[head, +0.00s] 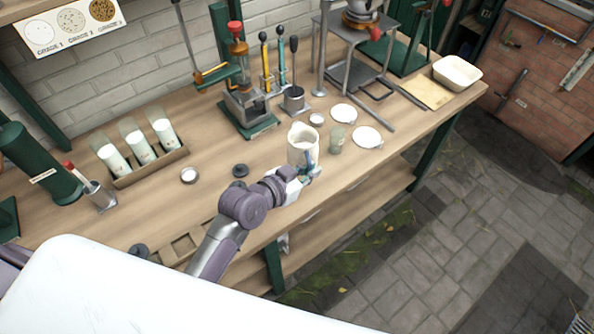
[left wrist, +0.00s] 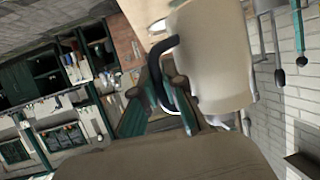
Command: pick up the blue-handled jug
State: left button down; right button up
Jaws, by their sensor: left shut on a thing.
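The blue-handled jug (head: 303,142) is cream coloured and stands about upright near the front edge of the workbench in the head view. My left gripper (head: 309,173) is at its near side and covers its lower part and most of the handle. In the left wrist view the jug's pale body (left wrist: 220,60) fills the upper right, with its dark blue handle (left wrist: 157,78) between the gripper's fingers (left wrist: 163,112). The left gripper is shut on the handle. Whether the jug's base touches the bench is hidden. My right gripper is out of view.
A small greenish glass (head: 337,140) stands close right of the jug, with white dishes (head: 367,137) beyond. A green press (head: 245,100) is behind it. A box of white bottles (head: 150,165) stands left.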

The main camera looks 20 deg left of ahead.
pick_arm(q)
jog(key=d+r, duration=0.4)
jog(key=d, duration=0.2)
jog(key=shift+s+b, duration=0.3)
jog(key=shift+s, duration=0.05)
jog(key=shift+d+f, duration=0.1)
jog(key=shift+f, duration=0.05)
dwell(2.1)
